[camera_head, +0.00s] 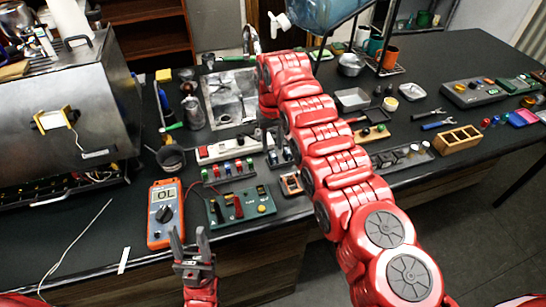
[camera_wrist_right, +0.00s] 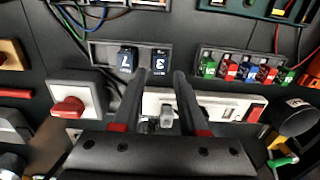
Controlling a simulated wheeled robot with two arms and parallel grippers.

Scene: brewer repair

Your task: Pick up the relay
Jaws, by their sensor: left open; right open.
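Two dark blue blocks with white markings, which look like relays, sit in a grey tray (camera_wrist_right: 103,51) in the right wrist view. One block (camera_wrist_right: 127,60) is left of the other (camera_wrist_right: 161,61). My right gripper (camera_wrist_right: 159,76) is open, its fingertips just short of the blocks; I cannot tell whether they touch. A small translucent piece (camera_wrist_right: 167,119) shows between the fingers, over a white strip. In the head view the tray (camera_head: 280,157) is partly hidden by my right arm. My left gripper (camera_head: 190,240) is open and empty near the front edge.
A rack of coloured fuses (camera_wrist_right: 243,70) and the white strip (camera_wrist_right: 217,104) are close to the right gripper. A red-knobbed switch (camera_wrist_right: 69,106) is at its left. An orange multimeter (camera_head: 164,212) and a green board (camera_head: 240,206) stand near the left gripper.

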